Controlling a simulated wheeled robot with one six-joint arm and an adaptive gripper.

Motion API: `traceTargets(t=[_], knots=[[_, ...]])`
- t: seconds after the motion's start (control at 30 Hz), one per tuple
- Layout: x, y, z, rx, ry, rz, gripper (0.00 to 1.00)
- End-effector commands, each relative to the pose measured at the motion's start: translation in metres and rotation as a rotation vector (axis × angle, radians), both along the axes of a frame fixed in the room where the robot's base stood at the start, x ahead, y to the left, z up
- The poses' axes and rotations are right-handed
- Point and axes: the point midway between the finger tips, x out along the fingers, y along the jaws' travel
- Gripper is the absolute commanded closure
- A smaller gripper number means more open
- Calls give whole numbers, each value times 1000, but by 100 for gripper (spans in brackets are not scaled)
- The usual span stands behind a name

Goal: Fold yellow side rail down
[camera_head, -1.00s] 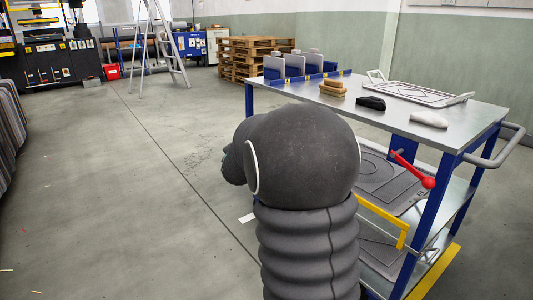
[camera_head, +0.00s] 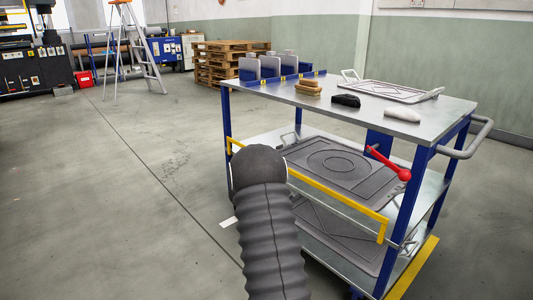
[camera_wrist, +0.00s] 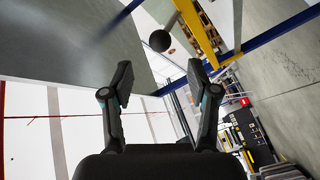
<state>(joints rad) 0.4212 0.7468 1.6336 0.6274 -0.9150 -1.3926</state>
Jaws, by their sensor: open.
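The yellow side rail (camera_head: 335,195) runs along the near long side of the blue-framed cart, at about the middle shelf, with short bent ends. My arm covers part of it in the head view. In the wrist view a yellow bar (camera_wrist: 196,28), which looks like the rail, slants beyond and above the right finger. My gripper (camera_wrist: 161,82) is open and empty, its fingers apart and pointing toward a dark ball (camera_wrist: 160,40). No contact with the rail shows. In the head view my gripper is hidden behind my arm.
The cart top (camera_head: 440,107) holds small blocks, a black item, a white item and a framed plate. A red-knobbed lever (camera_head: 388,162) sticks out at the cart's right part. Grey plates (camera_head: 340,160) lie on the shelves. The floor to the left is clear.

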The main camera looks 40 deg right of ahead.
Motion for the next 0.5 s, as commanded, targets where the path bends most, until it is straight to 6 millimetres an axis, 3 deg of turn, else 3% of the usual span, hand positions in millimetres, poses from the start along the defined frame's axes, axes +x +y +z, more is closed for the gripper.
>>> traceTargets(t=[0.5], knots=[[50, -64, 0, 2, -1, 1, 40]])
